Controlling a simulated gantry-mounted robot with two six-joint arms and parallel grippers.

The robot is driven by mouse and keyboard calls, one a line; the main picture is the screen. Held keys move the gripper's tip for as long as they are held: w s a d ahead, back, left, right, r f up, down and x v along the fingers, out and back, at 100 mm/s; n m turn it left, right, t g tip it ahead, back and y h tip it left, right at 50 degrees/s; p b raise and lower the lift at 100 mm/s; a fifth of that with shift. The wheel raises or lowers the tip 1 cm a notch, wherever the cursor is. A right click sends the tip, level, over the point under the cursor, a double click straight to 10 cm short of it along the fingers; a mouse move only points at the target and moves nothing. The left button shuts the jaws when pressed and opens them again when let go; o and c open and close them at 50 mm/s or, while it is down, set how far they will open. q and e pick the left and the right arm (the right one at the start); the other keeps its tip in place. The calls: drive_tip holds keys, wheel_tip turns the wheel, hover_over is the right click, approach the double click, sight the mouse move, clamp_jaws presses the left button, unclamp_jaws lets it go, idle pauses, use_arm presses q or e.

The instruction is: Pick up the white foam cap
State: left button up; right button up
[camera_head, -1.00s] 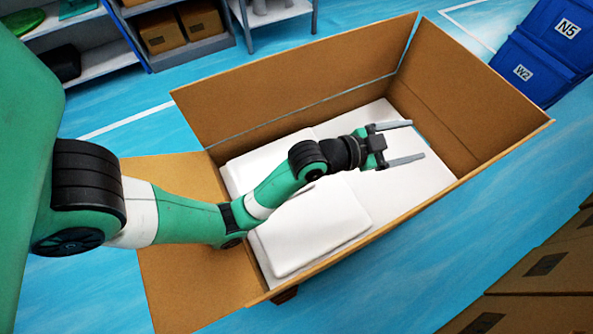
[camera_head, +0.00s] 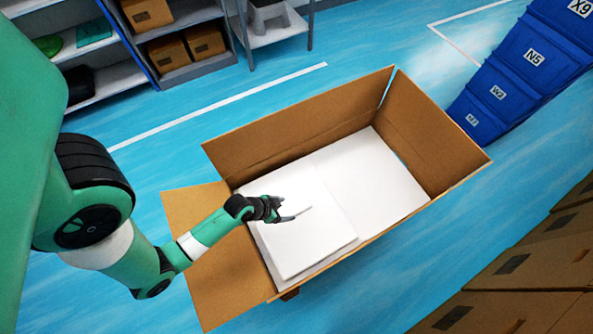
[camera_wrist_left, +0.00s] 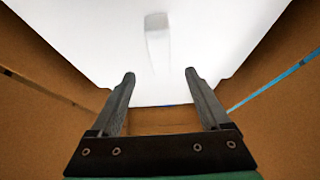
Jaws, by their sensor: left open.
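The white foam cap (camera_head: 325,228) is a flat slab with a raised square part at its left, lying inside the open cardboard box (camera_head: 300,115). In the left wrist view the white foam (camera_wrist_left: 110,40) fills the upper part, with a small raised tab or recess on it. My left gripper (camera_head: 300,214) is open and empty over the left part of the foam. In the left wrist view its two fingers (camera_wrist_left: 160,80) point toward the foam, with nothing between them. I cannot tell whether they touch it. My right gripper is not in view.
The box's walls stand up around the foam, and its left flap (camera_head: 185,210) is folded outward. Blue bins (camera_head: 535,60) stand at the upper right. Stacked cardboard boxes (camera_head: 530,260) are at the lower right. Shelves (camera_head: 190,70) stand at the upper left. Blue floor is free around the box.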

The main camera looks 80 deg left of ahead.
sight(296, 209)
use_arm(q)
drive_tip(key=x, duration=0.2)
drive_tip(key=shift+w+f, duration=0.1)
drive_tip(key=shift+f, duration=0.1)
drive_tip(key=b+x, duration=0.3)
drive_tip(key=x, duration=0.2)
drive_tip(key=shift+f, duration=0.15)
clamp_jaws()
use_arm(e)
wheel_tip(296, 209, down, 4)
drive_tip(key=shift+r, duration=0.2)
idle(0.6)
